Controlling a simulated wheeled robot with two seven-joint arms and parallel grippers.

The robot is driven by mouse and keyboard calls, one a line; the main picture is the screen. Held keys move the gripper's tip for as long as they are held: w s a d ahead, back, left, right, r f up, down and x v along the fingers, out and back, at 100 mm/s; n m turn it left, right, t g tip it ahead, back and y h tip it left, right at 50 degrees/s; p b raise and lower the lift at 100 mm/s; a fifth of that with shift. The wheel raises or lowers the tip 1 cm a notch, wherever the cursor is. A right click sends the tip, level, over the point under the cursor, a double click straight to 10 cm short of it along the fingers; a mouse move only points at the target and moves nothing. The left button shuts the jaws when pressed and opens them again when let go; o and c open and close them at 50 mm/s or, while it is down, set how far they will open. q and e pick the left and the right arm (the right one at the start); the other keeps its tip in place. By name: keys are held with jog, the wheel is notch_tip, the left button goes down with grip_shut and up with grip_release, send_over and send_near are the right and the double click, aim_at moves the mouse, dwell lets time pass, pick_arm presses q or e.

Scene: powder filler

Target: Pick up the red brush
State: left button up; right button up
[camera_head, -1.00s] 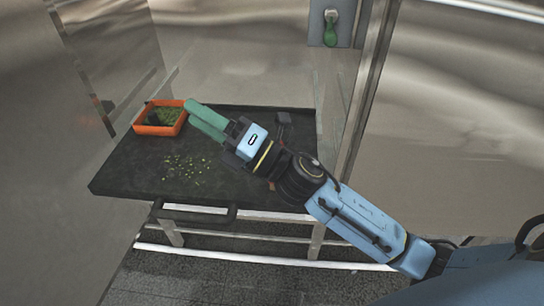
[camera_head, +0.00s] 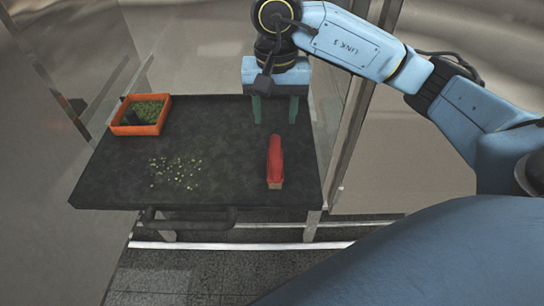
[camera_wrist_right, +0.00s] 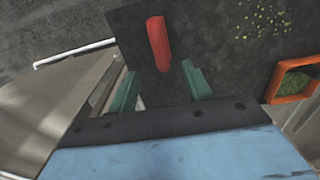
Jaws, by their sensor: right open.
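The red brush (camera_head: 275,160) lies on the dark table at its right side, with a lighter end toward the front edge. It also shows in the right wrist view (camera_wrist_right: 158,42), just beyond the fingertips. My right gripper (camera_head: 275,122) points down behind the brush, its two green fingers apart and empty. In the right wrist view the open fingers (camera_wrist_right: 160,78) stand on either side of the brush's near end, not touching it. My left gripper is in neither view.
The dark table (camera_head: 225,140) has a handle along its front. An orange tray (camera_head: 119,130) with green bits stands at its back left. Pale green bits (camera_head: 174,172) lie scattered left of the brush. Metal panels rise to the left and right of the table.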

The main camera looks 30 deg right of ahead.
aim_at(275, 148)
notch_tip(275, 148, down, 13)
jog(key=shift+p, duration=0.7)
grip_shut()
